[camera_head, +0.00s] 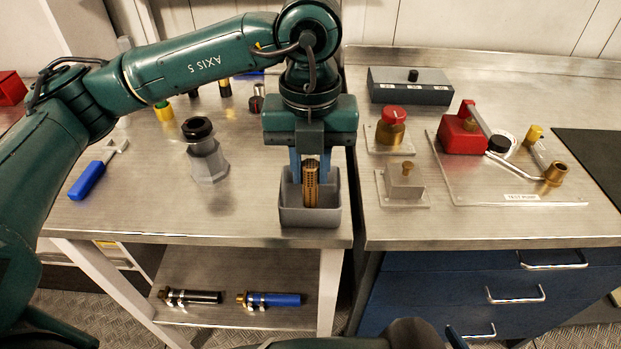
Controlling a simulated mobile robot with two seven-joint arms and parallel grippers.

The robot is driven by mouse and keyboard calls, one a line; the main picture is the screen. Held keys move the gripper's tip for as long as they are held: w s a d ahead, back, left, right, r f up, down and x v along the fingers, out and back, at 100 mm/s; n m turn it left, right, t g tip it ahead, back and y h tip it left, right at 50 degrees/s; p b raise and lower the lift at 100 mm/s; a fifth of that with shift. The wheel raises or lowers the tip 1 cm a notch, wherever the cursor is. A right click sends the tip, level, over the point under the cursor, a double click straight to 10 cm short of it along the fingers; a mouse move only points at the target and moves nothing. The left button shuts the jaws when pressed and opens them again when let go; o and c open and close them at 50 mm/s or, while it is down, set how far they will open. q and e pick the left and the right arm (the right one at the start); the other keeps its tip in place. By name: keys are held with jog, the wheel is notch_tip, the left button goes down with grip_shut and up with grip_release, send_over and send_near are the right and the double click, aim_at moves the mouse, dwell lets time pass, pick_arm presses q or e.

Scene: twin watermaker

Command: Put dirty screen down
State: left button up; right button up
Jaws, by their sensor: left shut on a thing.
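The dirty screen (311,184) is a small brass-coloured perforated cylinder. It stands upright inside a grey open bin (310,216) near the front edge of the left steel table. My left gripper (310,170) points straight down over the bin and is shut on the screen's upper part. The screen's lower end is inside the bin; whether it touches the bin floor I cannot tell. My right gripper is not in view.
A grey housing with a black cap (205,152) and a blue-handled tool (92,178) are on the left table. Filters (270,300) lie on the lower shelf.

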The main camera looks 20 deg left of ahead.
aim_at(310, 184)
pick_arm(q)
notch_tip(310, 184, down, 3)
jog(key=shift+f, duration=0.15)
jog(key=shift+f, duration=0.1)
jog(key=shift+f, duration=0.15)
jog(key=o, duration=0.9)
jog(key=shift+o, duration=0.2)
jog(key=shift+r, duration=0.5)
notch_tip(310, 184, up, 12)
jog(key=shift+f, duration=0.25)
